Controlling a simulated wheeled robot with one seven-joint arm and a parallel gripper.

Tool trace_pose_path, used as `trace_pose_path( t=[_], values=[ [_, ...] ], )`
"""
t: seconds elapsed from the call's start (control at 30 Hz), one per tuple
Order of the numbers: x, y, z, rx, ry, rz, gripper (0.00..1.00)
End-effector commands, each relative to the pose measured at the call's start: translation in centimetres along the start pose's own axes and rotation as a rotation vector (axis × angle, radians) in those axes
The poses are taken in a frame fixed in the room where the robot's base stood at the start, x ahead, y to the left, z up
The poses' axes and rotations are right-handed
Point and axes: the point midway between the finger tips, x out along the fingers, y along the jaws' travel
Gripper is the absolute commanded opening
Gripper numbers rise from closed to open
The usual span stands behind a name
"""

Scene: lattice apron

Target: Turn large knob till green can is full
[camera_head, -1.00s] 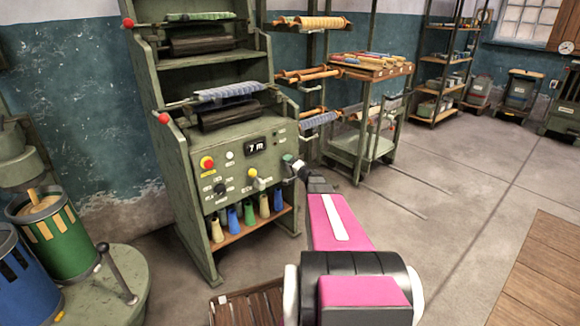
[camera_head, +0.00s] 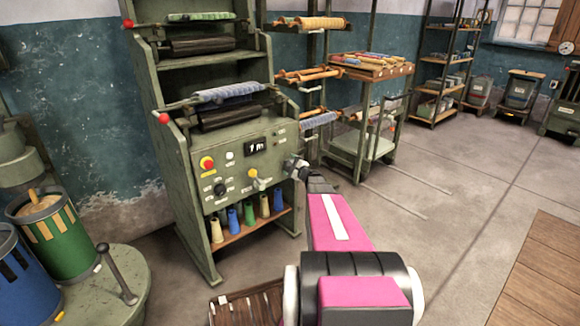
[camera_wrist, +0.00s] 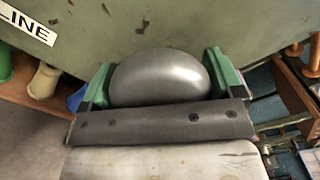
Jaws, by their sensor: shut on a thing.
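My gripper (camera_head: 293,163) is at the front right edge of the green machine's control panel. In the wrist view its green fingers (camera_wrist: 158,85) are shut on a large smooth grey rounded knob (camera_wrist: 160,77), one on each side. The green can (camera_head: 66,243) stands on a round green turntable at the lower left. Pale slots show in its side, and tan material is visible at its open top.
A blue can (camera_head: 22,285), partly cut off, stands beside the green can. The control panel carries a display (camera_head: 256,146), a red button (camera_head: 207,163), a yellow knob (camera_head: 253,174) and a black knob (camera_head: 220,188). Coloured cones stand on a shelf below.

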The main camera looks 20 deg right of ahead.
Motion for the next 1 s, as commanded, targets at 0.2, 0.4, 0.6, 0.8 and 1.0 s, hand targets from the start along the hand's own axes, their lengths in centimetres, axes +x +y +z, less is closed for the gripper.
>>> trace_pose_path(
  t=[0.2, 0.4, 0.6, 0.8, 1.0],
  values=[
    [-0.07, 0.01, -0.09, 0.169, 0.002, 0.000, 0.63],
    [-0.07, 0.00, -0.10, 0.278, 0.002, 0.000, 0.63],
    [-0.07, 0.00, -0.11, 0.341, 0.003, 0.001, 0.63],
    [-0.08, 0.00, -0.12, 0.363, 0.003, 0.001, 0.63],
    [-0.08, 0.01, -0.12, 0.365, 0.003, 0.001, 0.63]
  ],
)
